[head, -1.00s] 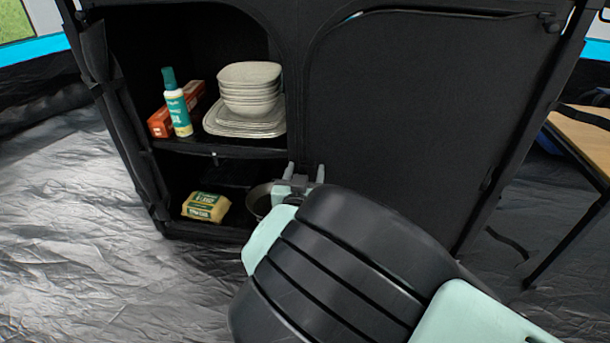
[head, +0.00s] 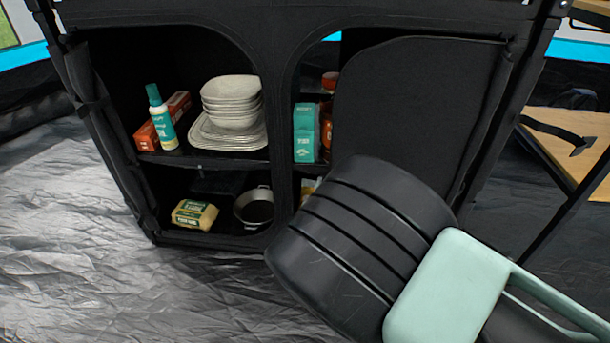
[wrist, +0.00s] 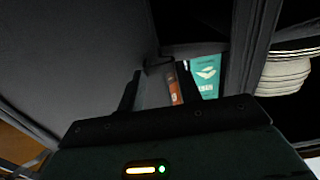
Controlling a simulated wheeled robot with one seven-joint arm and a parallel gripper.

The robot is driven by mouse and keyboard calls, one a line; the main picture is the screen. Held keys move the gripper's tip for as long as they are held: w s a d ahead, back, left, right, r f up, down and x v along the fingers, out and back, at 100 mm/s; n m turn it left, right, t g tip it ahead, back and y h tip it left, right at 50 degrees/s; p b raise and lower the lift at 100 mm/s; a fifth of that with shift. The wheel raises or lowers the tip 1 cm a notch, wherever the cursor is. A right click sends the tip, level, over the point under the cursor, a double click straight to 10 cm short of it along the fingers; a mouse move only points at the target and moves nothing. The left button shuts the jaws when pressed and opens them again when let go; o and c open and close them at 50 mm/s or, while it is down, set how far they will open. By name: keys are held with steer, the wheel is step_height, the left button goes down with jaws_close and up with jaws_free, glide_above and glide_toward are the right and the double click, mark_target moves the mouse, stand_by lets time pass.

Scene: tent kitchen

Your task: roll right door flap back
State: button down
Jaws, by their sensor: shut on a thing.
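The right door flap (head: 415,110) of the black cabinet (head: 285,130) is partly peeled back to the right. Its left edge stands away from the frame, and the right compartment shows behind it. In the wrist view the flap (wrist: 75,60) fills the left side as a dark grey sheet. My gripper (wrist: 158,85) is shut on the flap near its free edge; the exact pinch is hard to see. In the head view my gripper is hidden behind my own arm.
In the right compartment stands a teal box (head: 307,132). The open left compartment holds stacked bowls (head: 231,97), a bottle (head: 161,118), a yellow pack (head: 195,214) and a pan (head: 254,208). A wooden table (head: 570,140) stands at the right.

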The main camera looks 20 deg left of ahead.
steer(key=w+d+p, duration=0.2)
steer(key=d+p, duration=0.1)
steer(key=d, duration=0.8)
steer(key=w+d+p, duration=0.3)
steer(key=d+p, duration=0.1)
steer(key=d, duration=0.8)
steer(key=shift+w, duration=0.25)
steer(key=c, duration=1)
jaws_free()
steer(key=shift+s, duration=0.1)
steer(key=p+v, duration=0.5)
steer(key=v, duration=1.2)
steer(key=shift+s, duration=0.15)
steer(key=shift+a+f, duration=0.1)
steer(key=shift+c, duration=0.3)
